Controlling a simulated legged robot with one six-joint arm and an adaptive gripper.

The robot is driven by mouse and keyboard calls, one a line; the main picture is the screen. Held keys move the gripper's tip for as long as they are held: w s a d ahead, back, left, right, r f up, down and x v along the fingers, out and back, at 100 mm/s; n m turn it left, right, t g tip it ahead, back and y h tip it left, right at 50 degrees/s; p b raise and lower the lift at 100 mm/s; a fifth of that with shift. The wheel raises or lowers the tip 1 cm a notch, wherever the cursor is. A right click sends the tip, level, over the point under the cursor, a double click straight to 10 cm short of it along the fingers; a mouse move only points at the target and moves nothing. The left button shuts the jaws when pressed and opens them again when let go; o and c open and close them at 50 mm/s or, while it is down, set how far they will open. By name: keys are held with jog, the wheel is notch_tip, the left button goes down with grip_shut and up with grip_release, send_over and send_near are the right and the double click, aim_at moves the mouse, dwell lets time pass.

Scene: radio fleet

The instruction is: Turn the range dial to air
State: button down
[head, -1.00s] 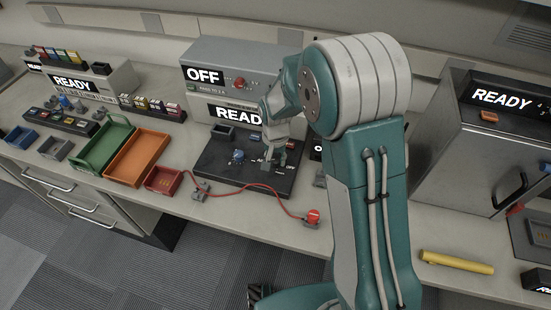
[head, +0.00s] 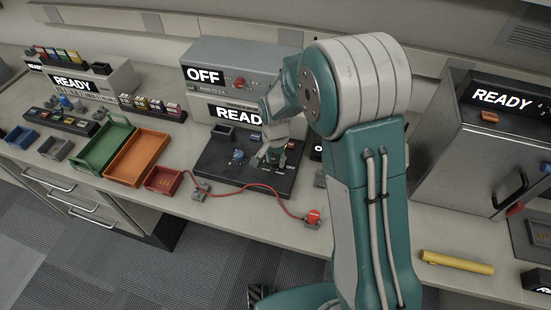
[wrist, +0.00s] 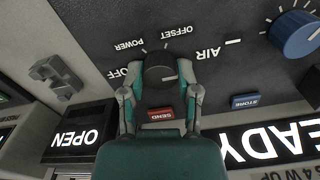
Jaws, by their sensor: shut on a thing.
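The range dial (wrist: 158,68) is a dark round knob on the dark panel in the wrist view. The labels OFF, POWER, OFFSET and AIR stand around it, upside down in this view. My gripper (wrist: 160,86) is shut on the dial, one finger on each side. A pale mark shows on the dial's lower right part, but I cannot tell surely which label it points to. In the head view my gripper (head: 269,157) is at the right part of the black panel (head: 216,165), and the dial is hidden.
A blue knob (wrist: 297,34) is on the same panel. A red SEND button (wrist: 161,114) and a blue STORE button (wrist: 245,101) are close to my fingers. A red cable (head: 255,186) runs along the bench front. Green (head: 122,125) and orange (head: 117,174) trays stand left.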

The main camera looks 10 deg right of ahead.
aim_at(275, 159)
jog(key=shift+w, duration=0.2)
jog(key=shift+c, duration=1.7)
grip_release()
jog(key=shift+a, duration=0.1)
jog(key=shift+s, duration=0.1)
jog(key=shift+r, duration=0.1)
notch_tip(275, 159, up, 12)
